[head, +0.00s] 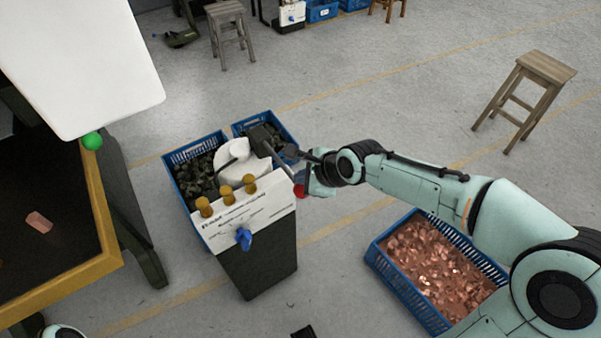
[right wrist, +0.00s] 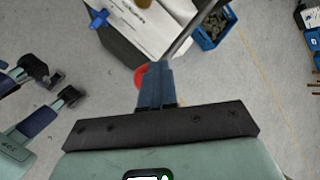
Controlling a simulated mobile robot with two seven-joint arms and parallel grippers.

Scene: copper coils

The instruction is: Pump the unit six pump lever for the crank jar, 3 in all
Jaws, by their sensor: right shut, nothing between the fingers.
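The pump unit is a dark box with a white, printed front panel (head: 262,210); its print is too small to read. A grey lever bar (head: 280,163) slants down its right side to a red knob (head: 299,191). My right gripper (head: 309,188) is shut and empty beside the knob. In the right wrist view the shut fingers (right wrist: 154,72) partly cover the red knob (right wrist: 140,77), and the lever bar (right wrist: 192,32) rises beyond them. I cannot tell whether they touch. My left gripper (right wrist: 62,84) is open, away from the unit. I cannot pick out a crank jar.
Blue crates of dark lumps (head: 180,155) stand behind the unit. A blue crate of copper pieces (head: 388,268) lies below my right arm. A yellow-edged dark table (head: 95,210) is at left. A wooden stool (head: 545,68) stands far right; floor between is clear.

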